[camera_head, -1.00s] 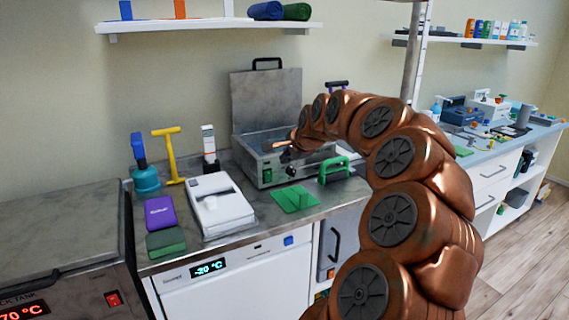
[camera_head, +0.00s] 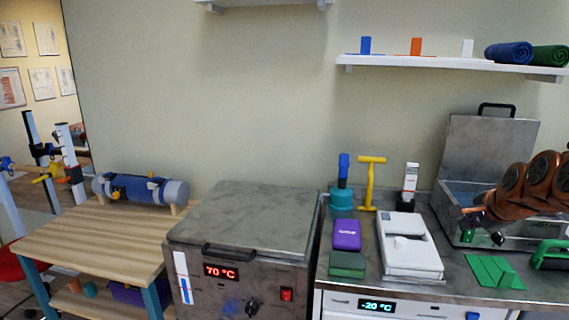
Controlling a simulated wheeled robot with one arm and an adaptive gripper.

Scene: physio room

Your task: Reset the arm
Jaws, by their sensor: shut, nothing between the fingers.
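My copper-coloured arm enters at the right edge of the head view, and my gripper (camera_head: 472,214) is at its left end, small and dark. It is shut and empty, in front of the open metal bath (camera_head: 468,190) with its raised lid (camera_head: 490,150). The gripper is above the counter, and I cannot tell how far it is from the bath. The rest of the arm is cut off by the right edge.
On the counter are a white device (camera_head: 408,248), a purple pack (camera_head: 347,235), a green pack (camera_head: 347,265), a yellow T-shaped tool (camera_head: 370,185) and a green plate (camera_head: 492,271). A closed steel tank (camera_head: 255,215) reading 70 °C stands left, beside a wooden table (camera_head: 95,235).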

